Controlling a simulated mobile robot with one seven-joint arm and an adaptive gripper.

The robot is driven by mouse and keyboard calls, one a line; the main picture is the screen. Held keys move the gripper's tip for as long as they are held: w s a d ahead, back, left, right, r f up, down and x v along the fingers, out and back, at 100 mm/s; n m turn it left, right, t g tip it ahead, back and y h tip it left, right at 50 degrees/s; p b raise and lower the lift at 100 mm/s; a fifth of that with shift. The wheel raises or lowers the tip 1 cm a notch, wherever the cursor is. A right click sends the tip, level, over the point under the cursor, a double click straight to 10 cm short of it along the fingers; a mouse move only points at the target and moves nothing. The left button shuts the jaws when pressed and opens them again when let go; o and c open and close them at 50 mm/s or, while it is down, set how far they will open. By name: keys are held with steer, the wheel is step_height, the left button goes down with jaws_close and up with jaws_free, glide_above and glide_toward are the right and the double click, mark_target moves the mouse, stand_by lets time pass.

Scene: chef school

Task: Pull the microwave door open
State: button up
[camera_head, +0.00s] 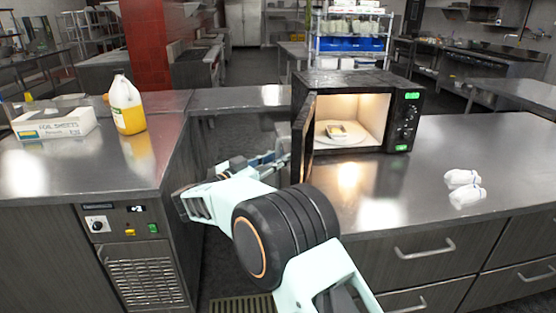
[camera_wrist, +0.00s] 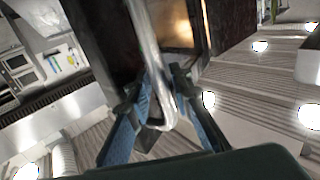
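The black microwave (camera_head: 345,85) stands on the metal counter with its lit inside showing. Its door (camera_head: 304,140) is swung well open on the left side, toward me. My gripper (camera_head: 280,160) is on the outer, left side of the door. In the wrist view, the silver door handle (camera_wrist: 150,55) runs between the blue fingers of my gripper (camera_wrist: 162,80). The fingers converge and are shut around the handle near its end. Exact finger contact is partly hidden by the handle.
A yellow jug (camera_head: 127,108) and a foil box (camera_head: 54,124) stand on the left counter. Two white bottles (camera_head: 463,185) lie on the right counter (camera_head: 420,215). A gap between the counters is left of the door.

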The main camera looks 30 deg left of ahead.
steer(key=shift+o, duration=0.6)
steer(key=shift+s+a+f, duration=0.1)
steer(key=shift+s+f, duration=0.05)
steer(key=v, duration=1.2)
